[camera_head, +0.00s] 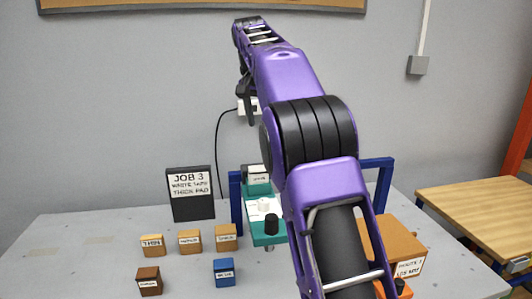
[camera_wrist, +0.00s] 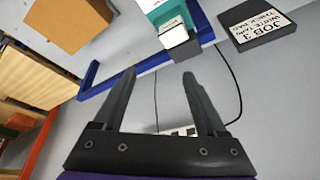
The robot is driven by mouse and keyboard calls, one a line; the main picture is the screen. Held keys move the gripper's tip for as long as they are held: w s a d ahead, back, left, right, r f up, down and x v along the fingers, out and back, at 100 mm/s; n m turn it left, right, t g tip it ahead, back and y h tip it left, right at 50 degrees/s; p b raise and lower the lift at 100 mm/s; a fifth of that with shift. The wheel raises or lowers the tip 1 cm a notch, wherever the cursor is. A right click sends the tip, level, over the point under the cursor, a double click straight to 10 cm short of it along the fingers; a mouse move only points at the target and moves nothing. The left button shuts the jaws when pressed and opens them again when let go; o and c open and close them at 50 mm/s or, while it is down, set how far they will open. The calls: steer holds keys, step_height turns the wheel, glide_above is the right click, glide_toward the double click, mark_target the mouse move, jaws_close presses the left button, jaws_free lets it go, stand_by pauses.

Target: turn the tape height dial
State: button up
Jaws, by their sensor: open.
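The pen plotter has a blue frame (camera_head: 377,164), which also shows in the wrist view (camera_wrist: 140,68). On it, a teal unit (camera_head: 268,239) carries a black knob (camera_head: 271,223) and a white face with a small pale round part (camera_head: 264,205). I cannot tell for sure which of these is the tape height dial. A second teal block with a white label (camera_head: 258,176) sits behind; it shows in the wrist view (camera_wrist: 172,28). My gripper (camera_wrist: 159,74) is open and empty, raised well above and behind the plotter. My arm hides the plotter's right part.
A black sign reading JOB 3, white tape, thick pad (camera_head: 191,193) stands left of the plotter. Several small labelled blocks (camera_head: 190,241) lie at the front left. A brown box (camera_head: 397,247) is at right. A cable (camera_head: 218,150) runs up to a wall socket.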

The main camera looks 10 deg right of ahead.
mark_target(265, 200)
steer(key=s+f+g+b, duration=0.1)
steer(key=f, duration=0.6)
steer(key=s+f+g+y+b, duration=0.1)
steer(key=f+b, duration=0.1)
steer(key=f, duration=0.5)
steer(key=s+f+g+y+b, duration=0.1)
steer(key=f+b, duration=0.1)
steer(key=f, duration=0.6)
steer(key=shift+s+a+m+g, duration=0.1)
steer(key=shift+s+m+g, duration=0.25)
steer(key=shift+m+g, duration=0.05)
jaws_close()
